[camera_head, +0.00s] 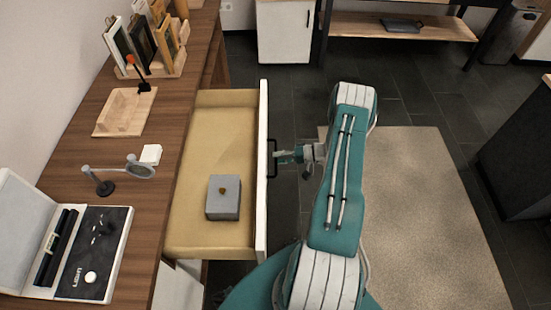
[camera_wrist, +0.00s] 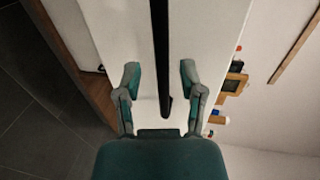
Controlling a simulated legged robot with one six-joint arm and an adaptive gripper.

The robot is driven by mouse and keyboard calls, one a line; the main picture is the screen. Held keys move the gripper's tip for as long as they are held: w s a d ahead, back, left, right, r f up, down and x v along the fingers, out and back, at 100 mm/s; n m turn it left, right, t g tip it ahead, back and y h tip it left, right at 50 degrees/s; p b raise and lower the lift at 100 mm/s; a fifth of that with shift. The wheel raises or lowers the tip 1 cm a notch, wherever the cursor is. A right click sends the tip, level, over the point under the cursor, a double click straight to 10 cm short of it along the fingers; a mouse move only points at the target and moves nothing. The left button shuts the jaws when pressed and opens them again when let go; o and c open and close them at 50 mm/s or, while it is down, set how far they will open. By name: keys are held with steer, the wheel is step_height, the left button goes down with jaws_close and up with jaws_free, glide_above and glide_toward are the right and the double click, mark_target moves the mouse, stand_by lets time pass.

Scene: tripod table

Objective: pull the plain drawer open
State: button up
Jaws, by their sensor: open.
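The plain drawer (camera_head: 217,119) stands pulled out from under the wooden desk, with its tan inside showing. Its white front (camera_head: 263,200) faces right and carries a black bar handle (camera_head: 271,158). My gripper (camera_head: 281,157) is at the handle, just right of the drawer front. In the wrist view the handle (camera_wrist: 160,60) runs between the two fingers of my open gripper (camera_wrist: 160,75), with a gap on each side.
The wooden desk (camera_head: 165,190) holds an open case (camera_head: 85,250), a magnifier stand (camera_head: 106,187), a wooden tray (camera_head: 125,112) and a book rack (camera_head: 175,65). A beige rug (camera_head: 420,200) covers the floor to the right. A white cabinet (camera_head: 285,32) stands beyond.

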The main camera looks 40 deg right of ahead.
steer(key=v, duration=1)
steer(key=shift+d, duration=0.25)
steer(key=shift+s, duration=0.1)
steer(key=w+a+r+n+g+h, duration=0.1)
steer(key=a+r+g, duration=0.2)
steer(key=a+r, duration=0.35)
steer(key=w+a+r+n+g+h, duration=0.2)
steer(key=a+r+g, duration=0.15)
steer(key=r, duration=0.65)
steer(key=w+a+r+n+g+h, duration=0.1)
steer(key=a+r+g, duration=0.1)
steer(key=a+r, duration=0.5)
steer(key=s+a+r+n+t+h, duration=0.3)
steer(key=s+a+r+t+h, duration=0.2)
steer(key=s+a+r, duration=1)
steer(key=s+r+h, duration=0.2)
steer(key=h, duration=0.1)
steer(key=shift+h, duration=0.3)
